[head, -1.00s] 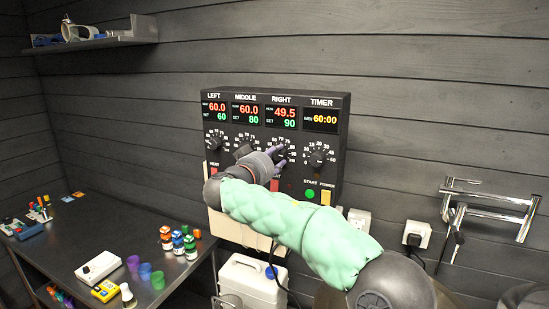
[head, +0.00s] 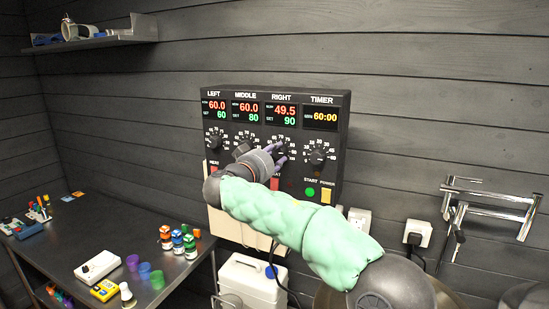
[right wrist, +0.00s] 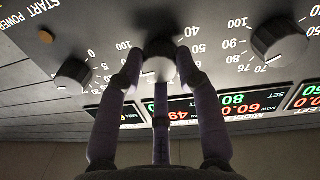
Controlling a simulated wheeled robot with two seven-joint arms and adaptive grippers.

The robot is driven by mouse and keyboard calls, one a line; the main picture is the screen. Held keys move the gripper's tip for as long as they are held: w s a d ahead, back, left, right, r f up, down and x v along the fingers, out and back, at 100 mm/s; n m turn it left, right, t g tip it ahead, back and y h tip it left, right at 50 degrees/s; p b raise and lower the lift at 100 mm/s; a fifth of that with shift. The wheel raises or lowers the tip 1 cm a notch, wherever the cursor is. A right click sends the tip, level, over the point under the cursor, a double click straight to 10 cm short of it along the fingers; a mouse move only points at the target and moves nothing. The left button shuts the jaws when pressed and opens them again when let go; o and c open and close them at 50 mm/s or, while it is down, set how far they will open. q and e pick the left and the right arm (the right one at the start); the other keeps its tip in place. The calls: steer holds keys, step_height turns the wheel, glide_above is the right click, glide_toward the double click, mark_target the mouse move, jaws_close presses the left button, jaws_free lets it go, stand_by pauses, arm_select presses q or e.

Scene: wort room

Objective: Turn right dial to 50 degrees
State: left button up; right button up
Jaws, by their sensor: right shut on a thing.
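The black control box (head: 343,130) hangs on the wall with sections LEFT, MIDDLE, RIGHT and TIMER. The right dial (right wrist: 160,47) is a dark round knob, mostly hidden behind my gripper in the head view. Its display (head: 281,115) reads 49.5 in red and SET 90 in green. My right gripper (head: 279,152) is at this dial. In the right wrist view its fingers (right wrist: 158,70) are closed around the knob, one on each side and one below. My left gripper is in neither view.
The timer dial (head: 318,156) and middle dial (right wrist: 279,38) sit close on either side. A green start button (head: 310,192) and yellow power switch (head: 326,196) are below. A dark table (head: 60,262) with small items stands at left.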

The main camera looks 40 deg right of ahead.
steer(key=n, duration=0.1)
steer(key=n+b, duration=0.1)
steer(key=n, duration=0.1)
steer(key=shift+f+n+b, duration=0.3)
steer(key=n, duration=0.4)
steer(key=shift+n+b, duration=0.3)
steer(key=n, duration=0.4)
steer(key=shift+n+t, duration=0.4)
steer(key=n+p, duration=0.2)
steer(key=n, duration=0.2)
steer(key=shift+r+n+t, duration=0.1)
steer(key=shift+n+t, duration=0.2)
steer(key=shift+n, duration=0.1)
steer(key=n+p, duration=0.2)
steer(key=n, duration=0.2)
steer(key=shift+s+r+n+p, duration=0.1)
steer(key=shift+n+p, duration=0.3)
steer(key=n+p, duration=0.3)
steer(key=n, duration=0.1)
steer(key=shift+n+t, duration=0.3)
steer(key=shift+n, duration=0.1)
steer(key=n+p, duration=0.5)
steer(key=shift+r+y, duration=0.15)
steer(key=shift+y, duration=0.15)
steer(key=shift+n+p, duration=1.6)
steer(key=shift+n, duration=0.2)
